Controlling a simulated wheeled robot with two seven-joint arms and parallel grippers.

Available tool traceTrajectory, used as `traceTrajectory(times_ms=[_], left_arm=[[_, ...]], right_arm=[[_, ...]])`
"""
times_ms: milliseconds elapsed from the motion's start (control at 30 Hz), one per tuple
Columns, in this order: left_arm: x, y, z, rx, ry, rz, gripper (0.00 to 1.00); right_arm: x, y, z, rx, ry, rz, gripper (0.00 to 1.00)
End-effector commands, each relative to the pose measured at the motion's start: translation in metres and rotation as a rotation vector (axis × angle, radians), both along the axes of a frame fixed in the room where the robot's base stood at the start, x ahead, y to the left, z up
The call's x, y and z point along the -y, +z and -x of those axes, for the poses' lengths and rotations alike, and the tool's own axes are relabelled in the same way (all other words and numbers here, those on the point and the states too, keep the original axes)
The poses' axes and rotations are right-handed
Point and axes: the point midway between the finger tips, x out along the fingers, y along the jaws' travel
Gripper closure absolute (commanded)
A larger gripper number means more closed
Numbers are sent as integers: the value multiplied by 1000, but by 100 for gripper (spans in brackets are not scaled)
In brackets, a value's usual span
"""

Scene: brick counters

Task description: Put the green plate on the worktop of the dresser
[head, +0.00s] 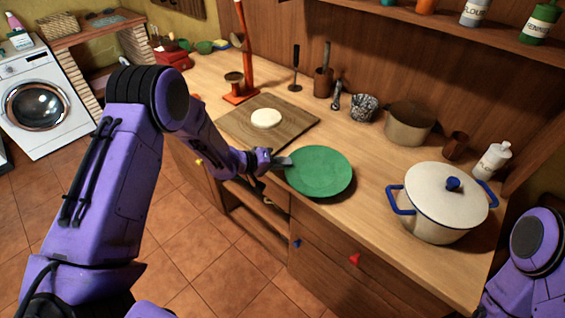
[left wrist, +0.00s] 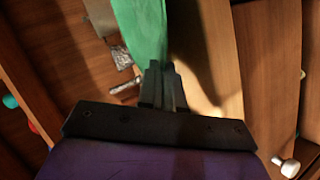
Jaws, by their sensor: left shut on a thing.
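The green plate (head: 320,172) is at the front edge of the wooden worktop (head: 372,205) of the dresser in the head view. It looks level, with a shadow beneath its near rim; I cannot tell if it touches the wood. My left gripper (head: 287,162) is shut on the plate's left rim. In the left wrist view the fingers (left wrist: 163,88) pinch the green plate (left wrist: 140,25), seen nearly edge-on. My right arm shows only in part at the lower right of the head view, its gripper out of view.
A white pot (head: 445,205) with blue handles stands right of the plate. A brown pot (head: 408,125) and a wire cup (head: 364,107) stand behind. A wooden board (head: 290,130) with a pale round item (head: 266,118) lies at left. Drawers (head: 340,255) are below.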

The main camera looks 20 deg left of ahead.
Motion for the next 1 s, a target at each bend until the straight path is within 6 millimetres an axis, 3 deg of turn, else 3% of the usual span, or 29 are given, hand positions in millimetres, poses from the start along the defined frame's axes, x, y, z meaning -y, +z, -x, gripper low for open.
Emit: traceTrajectory(times_ms=[233,300,633,1000], left_arm=[[0,-7,-1,3,3,1,100],[-1,-7,0,2,2,-1,84],[-3,-5,2,3,3,-2,84],[-53,31,58,5,5,1,84]], right_arm=[[0,1,0,0,0,0,53],[0,1,0,0,0,0,53],[0,0,0,0,0,0,53],[0,-13,0,0,0,0,53]])
